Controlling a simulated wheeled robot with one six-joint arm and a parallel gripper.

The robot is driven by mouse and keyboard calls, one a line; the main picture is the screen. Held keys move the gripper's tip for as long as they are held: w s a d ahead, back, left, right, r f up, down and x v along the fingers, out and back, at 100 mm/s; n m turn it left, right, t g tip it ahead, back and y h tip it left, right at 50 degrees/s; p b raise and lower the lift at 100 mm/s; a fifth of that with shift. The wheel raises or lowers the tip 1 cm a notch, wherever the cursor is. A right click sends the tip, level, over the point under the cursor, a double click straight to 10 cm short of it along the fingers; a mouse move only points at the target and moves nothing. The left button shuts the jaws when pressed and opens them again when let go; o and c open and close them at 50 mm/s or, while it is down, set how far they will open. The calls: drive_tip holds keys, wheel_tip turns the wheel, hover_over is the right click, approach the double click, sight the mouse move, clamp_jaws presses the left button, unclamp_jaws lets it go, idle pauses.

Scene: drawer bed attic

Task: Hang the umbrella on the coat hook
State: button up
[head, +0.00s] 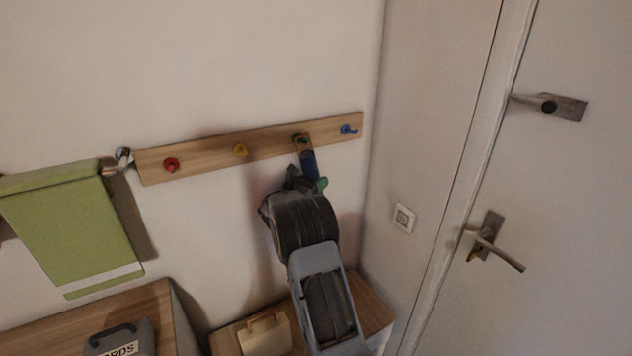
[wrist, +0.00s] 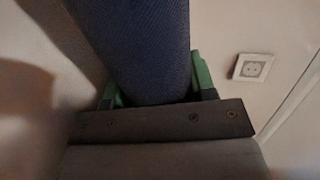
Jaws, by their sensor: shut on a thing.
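The umbrella (head: 309,162) shows as a short dark blue piece with a brownish top end in the head view, upright in front of the coat rack. Its blue cloth (wrist: 135,45) fills the upper middle of the wrist view. My gripper (head: 307,184) is shut on the umbrella, with green fingers on both sides of the cloth. The wooden coat rack (head: 205,155) on the wall has red, yellow, green and blue hooks. The umbrella's top end is at the green hook (head: 300,138) and overlaps it in view; I cannot tell whether it touches. My arm hides the umbrella's lower part.
A green towel (head: 70,230) hangs on a rail left of the rack. Below are a wooden cabinet top (head: 370,302) with a cream box (head: 265,336), and a grey labelled box (head: 120,340). A door with a handle (head: 490,245) stands right; a wall socket (head: 403,217) is beside it.

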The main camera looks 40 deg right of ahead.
idle(0.4)
drive_tip(key=o, duration=1.1)
drive_tip(key=shift+s+r, duration=0.1)
drive_tip(key=shift+a, duration=0.15)
drive_tip(key=b+v, duration=0.1)
drive_tip(key=v, duration=1.2)
drive_tip(key=shift+a+b, duration=0.25)
drive_tip(key=shift+b, duration=0.15)
